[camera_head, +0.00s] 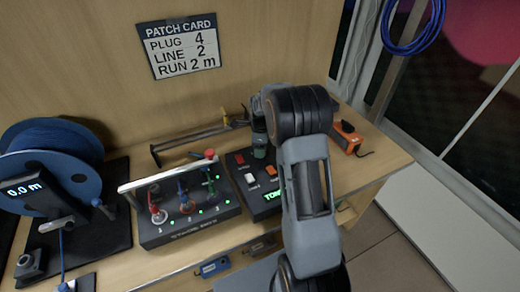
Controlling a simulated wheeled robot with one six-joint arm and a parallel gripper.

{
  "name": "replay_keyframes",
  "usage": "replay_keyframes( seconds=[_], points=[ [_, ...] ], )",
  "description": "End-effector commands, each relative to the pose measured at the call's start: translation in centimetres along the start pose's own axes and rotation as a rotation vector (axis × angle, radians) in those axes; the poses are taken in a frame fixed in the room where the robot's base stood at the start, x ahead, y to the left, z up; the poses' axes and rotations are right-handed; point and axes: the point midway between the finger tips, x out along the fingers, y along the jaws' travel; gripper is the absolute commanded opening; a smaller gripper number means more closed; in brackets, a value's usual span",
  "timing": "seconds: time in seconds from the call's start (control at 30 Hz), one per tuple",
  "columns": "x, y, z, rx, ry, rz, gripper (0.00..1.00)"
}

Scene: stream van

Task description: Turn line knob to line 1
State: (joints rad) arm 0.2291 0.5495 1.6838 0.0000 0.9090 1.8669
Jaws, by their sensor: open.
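A black box (235,192) stands right of centre on the wooden bench, with a red button (240,159), a white switch (250,178), an orange button (272,170) and a green lit display (271,194). My gripper (260,147) points down over the back of this box, and its jaws are open. The gripper and my arm cover the box's back and right part. I cannot clearly make out the line knob or its setting; a greenish piece shows at the fingertips. A card (180,46) on the back wall reads "PLUG 4, LINE 2, RUN 2 m".
A black stage box (185,228) with coloured plugs and a pale bar stands to the left. A blue cable reel (50,165) with a "0.0 m" display is at the far left. An orange device (346,138) lies on the right. Metal rails (190,140) lie behind the boxes.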

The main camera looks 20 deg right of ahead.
Motion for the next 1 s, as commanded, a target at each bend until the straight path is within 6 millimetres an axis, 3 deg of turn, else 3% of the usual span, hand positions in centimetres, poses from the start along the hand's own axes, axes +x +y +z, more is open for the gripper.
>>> replay_keyframes(
  seconds=[0.2,0.57,1.0],
  points=[
    [1.6,0.0,0.0,0.0,0.0,0.0,0.68],
    [1.9,0.0,0.0,0.0,0.0,-0.001,0.68],
    [1.9,0.0,0.0,-0.001,0.0,-0.001,0.27]
  ],
)
